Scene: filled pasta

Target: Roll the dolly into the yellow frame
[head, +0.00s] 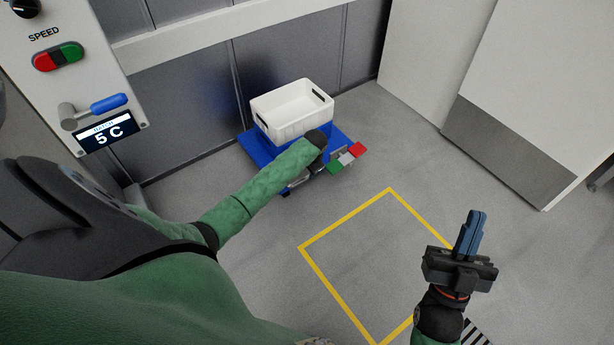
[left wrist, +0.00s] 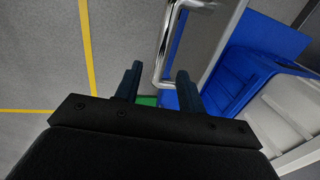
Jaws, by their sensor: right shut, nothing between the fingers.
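The blue dolly (head: 256,148) stands on the floor by the dark wall panels, with a white crate (head: 290,122) on it. Its blue deck also shows in the left wrist view (left wrist: 262,38). The yellow frame (head: 343,219) is marked on the floor, nearer to me and right of the dolly, which is outside it. My left gripper (head: 314,172) is at the dolly's near side, partly hidden by its own arm. In the left wrist view its fingers (left wrist: 158,88) are open, with a metal handle bar (left wrist: 164,45) between or just beyond their tips. My right gripper (head: 470,232) is shut and empty, above the frame's right side.
A block with red and green ends (head: 347,158) is beside my left gripper. A white cabinet (head: 540,90) stands at the right. A control panel with a blue lever (head: 108,103) is at the upper left. The floor inside the frame looks clear.

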